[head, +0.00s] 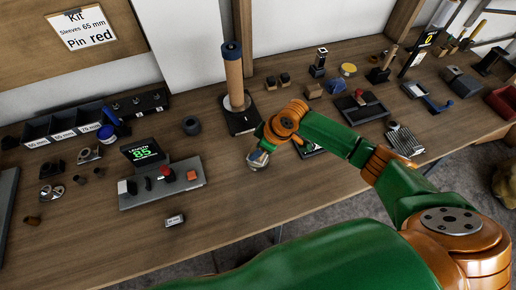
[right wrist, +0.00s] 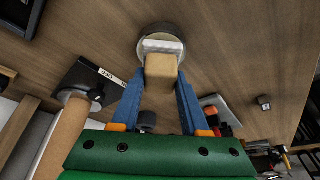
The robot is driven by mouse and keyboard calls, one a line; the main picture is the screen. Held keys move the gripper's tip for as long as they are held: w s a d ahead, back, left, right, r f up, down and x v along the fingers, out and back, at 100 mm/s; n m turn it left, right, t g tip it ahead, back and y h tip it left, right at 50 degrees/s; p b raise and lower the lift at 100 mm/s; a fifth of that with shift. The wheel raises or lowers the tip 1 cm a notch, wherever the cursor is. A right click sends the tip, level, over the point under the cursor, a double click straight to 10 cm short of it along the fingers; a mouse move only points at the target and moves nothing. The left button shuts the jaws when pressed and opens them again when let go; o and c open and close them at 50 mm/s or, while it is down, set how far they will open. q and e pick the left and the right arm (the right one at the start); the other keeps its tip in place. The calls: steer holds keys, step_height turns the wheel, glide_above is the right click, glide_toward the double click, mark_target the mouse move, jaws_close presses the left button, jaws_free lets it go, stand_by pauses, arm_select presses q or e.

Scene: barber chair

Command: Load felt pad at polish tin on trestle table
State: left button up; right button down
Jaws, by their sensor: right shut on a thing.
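My right gripper (head: 260,152) is above the front middle of the trestle table (head: 240,205). In the right wrist view, its blue fingers (right wrist: 161,82) are shut on a tan block with a pale felt pad (right wrist: 162,46) at its far end. The pad is over a round grey tin (right wrist: 160,30), which looks like the polish tin. The pad hides part of the tin, and I cannot tell whether they touch. In the head view the gripper mostly hides the block and tin. My left gripper is not in view.
A post with a tan sleeve (head: 233,80) stands on a black base behind the gripper. A grey control box (head: 162,183) with a green display is to the left. A small labelled block (head: 175,220) lies near the front edge. Tools and trays crowd the right.

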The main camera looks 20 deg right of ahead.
steer(key=shift+s+d+r, duration=0.1)
stand_by(0.4)
steer(key=shift+f+b, duration=0.3)
steer(key=shift+f, duration=0.25)
stand_by(1.5)
step_height(320, 180, up, 7)
steer(key=p, duration=0.8)
steer(key=shift+r, duration=0.15)
